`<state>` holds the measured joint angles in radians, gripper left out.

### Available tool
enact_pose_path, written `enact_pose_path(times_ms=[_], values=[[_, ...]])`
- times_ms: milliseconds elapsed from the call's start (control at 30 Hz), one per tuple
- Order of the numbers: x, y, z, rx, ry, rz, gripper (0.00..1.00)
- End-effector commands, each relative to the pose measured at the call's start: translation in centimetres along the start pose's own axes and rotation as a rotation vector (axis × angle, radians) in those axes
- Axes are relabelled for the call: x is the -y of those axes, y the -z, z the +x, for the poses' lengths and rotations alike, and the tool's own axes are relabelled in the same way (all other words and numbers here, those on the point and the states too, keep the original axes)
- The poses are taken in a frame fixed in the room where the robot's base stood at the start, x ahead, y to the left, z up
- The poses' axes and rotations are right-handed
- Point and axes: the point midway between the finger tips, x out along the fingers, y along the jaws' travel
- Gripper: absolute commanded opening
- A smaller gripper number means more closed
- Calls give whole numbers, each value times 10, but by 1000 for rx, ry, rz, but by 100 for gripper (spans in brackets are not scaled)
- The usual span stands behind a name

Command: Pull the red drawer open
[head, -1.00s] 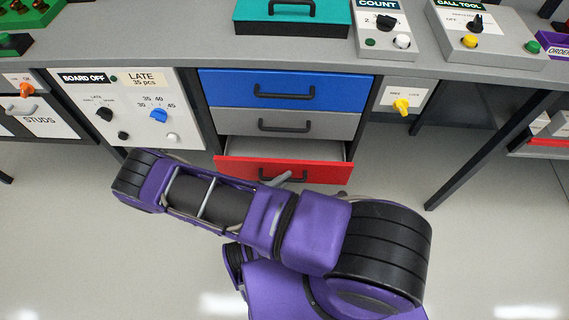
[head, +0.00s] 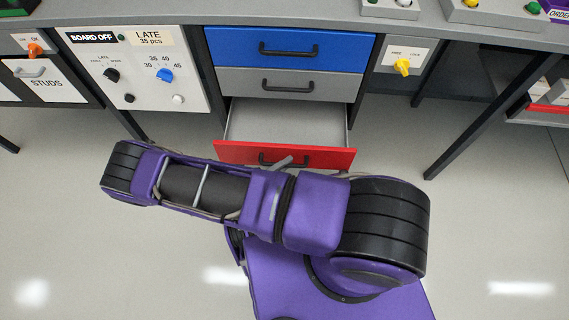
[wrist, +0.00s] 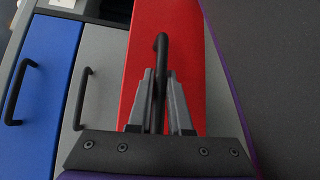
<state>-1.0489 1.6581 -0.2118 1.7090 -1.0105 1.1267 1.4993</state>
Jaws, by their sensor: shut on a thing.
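The red drawer (head: 330,158) is the lowest of three under the bench and stands pulled out, with its empty grey inside (head: 285,122) showing in the head view. Its front also shows in the wrist view (wrist: 190,25). Its black handle (wrist: 162,45) runs between the two grey fingers of my gripper (wrist: 161,90), which is shut on it. In the head view my purple arm hides part of the drawer front and most of the gripper.
Above it, the blue drawer (head: 340,48) and the grey drawer (head: 340,87) are closed. A panel with knobs (head: 140,72) is at left, and a yellow switch (head: 402,66) is at right. A dark table leg (head: 470,130) stands at right. The floor in front is clear.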

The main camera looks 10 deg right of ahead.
Motion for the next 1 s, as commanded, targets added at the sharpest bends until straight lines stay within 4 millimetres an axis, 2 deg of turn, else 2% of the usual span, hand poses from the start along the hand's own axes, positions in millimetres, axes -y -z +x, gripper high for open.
enact_pose_path(times_ms=[200, 233, 367, 400, 767, 867, 1000], values=[[0, 1, -1, -1, 0, 1, 0], [0, 1, -1, -2, 0, 1, 21], [0, 1, 0, -1, 0, 1, 44], [0, 1, 0, -1, 0, 1, 47], [0, 1, -6, -2, 0, 1, 47], [0, 1, -19, -3, 2, 3, 47], [0, 2, -49, -5, 2, 2, 47]])
